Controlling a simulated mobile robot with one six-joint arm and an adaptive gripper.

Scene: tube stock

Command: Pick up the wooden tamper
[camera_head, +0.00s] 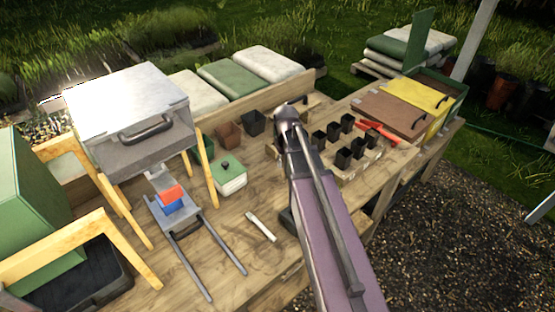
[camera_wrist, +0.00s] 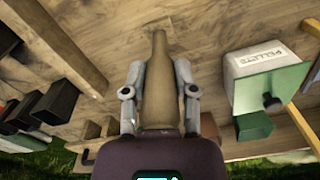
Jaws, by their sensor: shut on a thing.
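The wooden tamper (camera_wrist: 160,95), a tan, bottle-shaped piece with a narrower neck, stands between the two fingers of my gripper (camera_wrist: 161,72) in the wrist view. The fingers are shut on it from both sides. Its narrow end points to the top of the picture, over the wooden bench top. I cannot tell whether it touches the bench. In the head view my arm covers the middle of the bench, and the gripper and tamper are hidden there.
A white PELLETS box (camera_wrist: 262,72) with a green lid is right of my gripper in the wrist view; it also shows in the head view (camera_head: 229,180). Black pots (camera_head: 346,158) stand right of my arm. A grey metal box (camera_head: 130,115) stands left. A pale strip (camera_head: 261,226) lies on the bench.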

